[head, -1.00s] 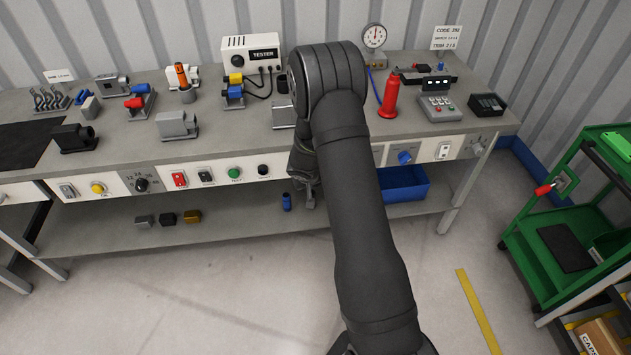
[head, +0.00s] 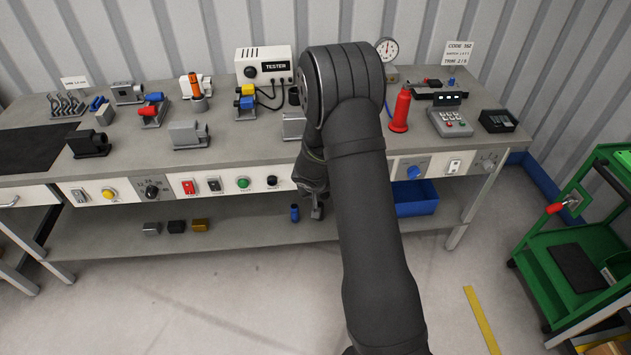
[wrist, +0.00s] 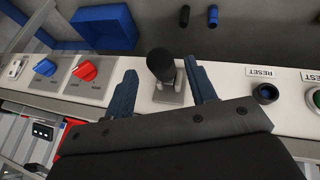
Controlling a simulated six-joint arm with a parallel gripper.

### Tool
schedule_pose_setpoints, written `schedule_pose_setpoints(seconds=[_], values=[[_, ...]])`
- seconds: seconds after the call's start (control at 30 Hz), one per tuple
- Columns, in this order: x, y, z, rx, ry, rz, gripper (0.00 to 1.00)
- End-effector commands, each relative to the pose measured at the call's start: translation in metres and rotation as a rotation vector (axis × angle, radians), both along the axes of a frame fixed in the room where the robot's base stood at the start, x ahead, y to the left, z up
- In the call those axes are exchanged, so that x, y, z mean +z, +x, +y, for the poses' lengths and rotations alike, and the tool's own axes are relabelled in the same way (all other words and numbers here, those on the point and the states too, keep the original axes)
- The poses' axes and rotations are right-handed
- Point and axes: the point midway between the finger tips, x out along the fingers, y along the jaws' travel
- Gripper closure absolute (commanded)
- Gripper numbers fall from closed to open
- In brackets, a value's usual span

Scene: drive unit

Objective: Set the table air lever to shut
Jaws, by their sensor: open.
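My gripper (wrist: 160,75) is open at the bench front, with one dark blue finger on each side of a black-handled lever (wrist: 161,64). The lever has a light grey base on the white front panel. I see a gap to each finger, and cannot tell whether either touches. No readable label marks it as the table air lever. A red-handled knob (wrist: 86,70) and a blue one (wrist: 46,67) sit to its left in the wrist view. In the head view my gripper (head: 317,212) is partly hidden by my arm, which also covers the lever.
The front panel carries a RESET button (wrist: 267,93) and a green button (head: 243,183). A blue bin (head: 416,198) sits under the bench, and a blue cylinder (head: 295,213) stands on the lower shelf.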

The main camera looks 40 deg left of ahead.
Motion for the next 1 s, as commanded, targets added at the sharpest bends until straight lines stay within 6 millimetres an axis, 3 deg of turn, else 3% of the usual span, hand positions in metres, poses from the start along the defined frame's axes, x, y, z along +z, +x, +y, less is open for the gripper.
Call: schedule_pose_setpoints(seconds=[0.6,1.0], values=[[0.097,-0.053,-0.014,-0.001,0.003,-0.002,0.49],[0.115,-0.063,-0.017,-0.001,0.000,-0.001,0.49]])
